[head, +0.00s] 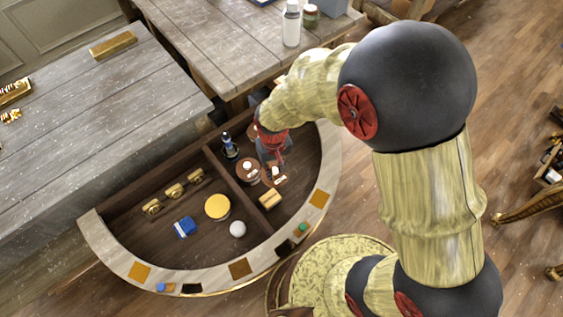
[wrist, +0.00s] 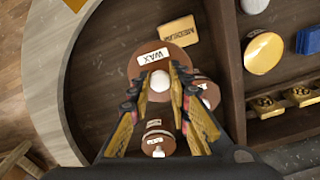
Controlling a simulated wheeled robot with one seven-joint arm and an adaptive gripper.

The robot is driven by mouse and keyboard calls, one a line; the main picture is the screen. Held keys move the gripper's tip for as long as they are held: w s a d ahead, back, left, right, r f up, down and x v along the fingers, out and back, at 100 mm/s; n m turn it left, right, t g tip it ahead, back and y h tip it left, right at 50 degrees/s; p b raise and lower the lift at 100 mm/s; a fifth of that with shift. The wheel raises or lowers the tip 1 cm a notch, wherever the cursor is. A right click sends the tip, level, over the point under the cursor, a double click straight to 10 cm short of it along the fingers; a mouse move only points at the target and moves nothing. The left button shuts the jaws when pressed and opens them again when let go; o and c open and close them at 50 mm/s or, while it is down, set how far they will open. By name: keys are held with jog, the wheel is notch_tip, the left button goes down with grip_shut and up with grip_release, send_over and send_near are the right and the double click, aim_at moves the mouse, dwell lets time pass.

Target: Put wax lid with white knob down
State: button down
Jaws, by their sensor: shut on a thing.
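The wax lid is a round brown disc with a white WAX label and a white knob. It shows below my fingers in the wrist view (wrist: 152,61), and partly in the head view (head: 280,180). My gripper (wrist: 161,84) is shut on the white knob, one finger on each side. In the head view my gripper (head: 273,158) reaches down into the right compartment of the curved console. I cannot tell whether the lid touches anything beneath it.
A brown round container (head: 249,171) stands close left of the lid. A tan labelled block (head: 270,199) lies just in front. Another brown container (wrist: 157,141) sits behind.

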jog(key=w+f, duration=0.1)
jog(key=w, duration=0.1)
jog(key=w+d+f, duration=0.1)
jog(key=shift+w+d+b, duration=0.2)
jog(key=shift+w+b, duration=0.2)
jog(key=w+f, duration=0.2)
jog(key=w+d+f+b, duration=0.1)
jog(key=w+f, duration=0.1)
jog(key=f, duration=0.1)
jog(key=shift+w+d+f, duration=0.1)
jog(key=shift+d, duration=0.05)
jog(key=shift+w+d+f+b, duration=0.15)
jog(key=shift+f+b, duration=0.35)
jog(key=shift+f, duration=0.4)
jog(key=shift+w+a+f+b, duration=0.1)
jog(key=shift+f+b, duration=0.35)
jog(key=shift+f, duration=0.4)
jog(key=shift+f, duration=0.2)
jog(key=c, duration=1.7)
grip_release()
jog(key=shift+o, duration=0.2)
jog(key=shift+r, duration=0.1)
notch_tip(320, 180, up, 12)
jog(key=p, duration=0.3)
jog(key=shift+r, duration=0.15)
